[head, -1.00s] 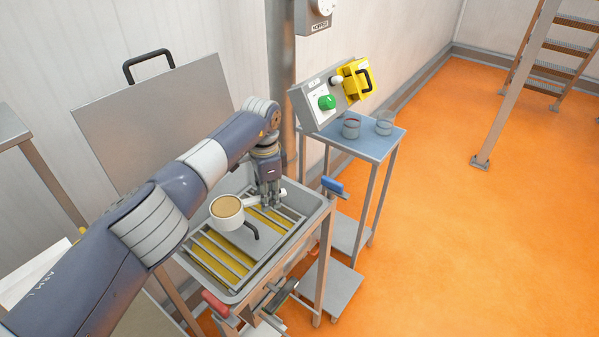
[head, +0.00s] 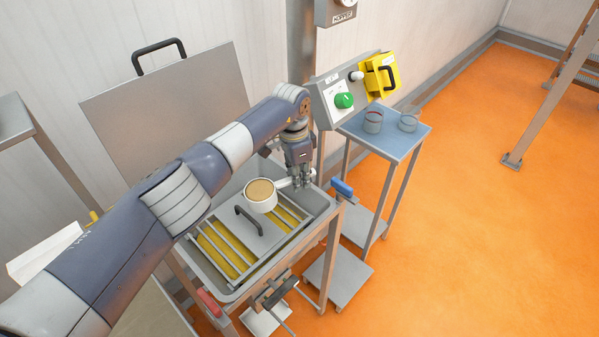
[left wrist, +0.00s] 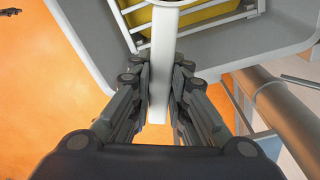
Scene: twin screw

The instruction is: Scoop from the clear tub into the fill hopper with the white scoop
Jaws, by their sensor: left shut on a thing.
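My left gripper (head: 302,182) is shut on the handle of the white scoop (head: 262,204). The scoop is upright and full of a tan material, held above the hopper's grate. In the left wrist view the white handle (left wrist: 162,65) runs between the fingers of my left gripper (left wrist: 161,92). The fill hopper (head: 329,212) is a grey metal basin with a barred grate and yellow material under the bars. The clear tub is not seen for certain. My right gripper is not in view.
A grey lid plate with a black handle (head: 165,120) stands open behind the hopper. A control box with a green knob (head: 344,101) is at the right. Orange floor is free at the right.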

